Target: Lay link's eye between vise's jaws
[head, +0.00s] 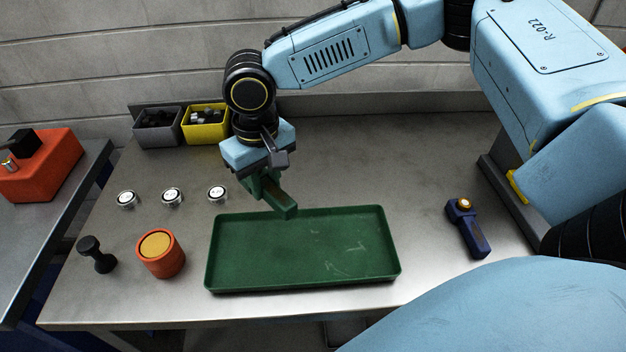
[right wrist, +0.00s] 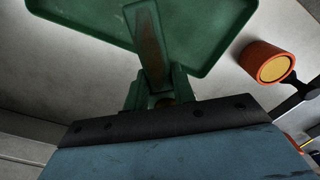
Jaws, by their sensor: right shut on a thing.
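I cannot tell how deep the eye sits. My left gripper is not in view.
A green tray (head: 213,262) lies empty in front. An orange cup (head: 162,262), a black handled piece (head: 96,254) and several round gauges stand left. Grey (head: 158,141) and yellow (head: 205,138) bins are behind. A blue tool (head: 468,230) lies right. A red block (head: 45,170) sits on the side table.

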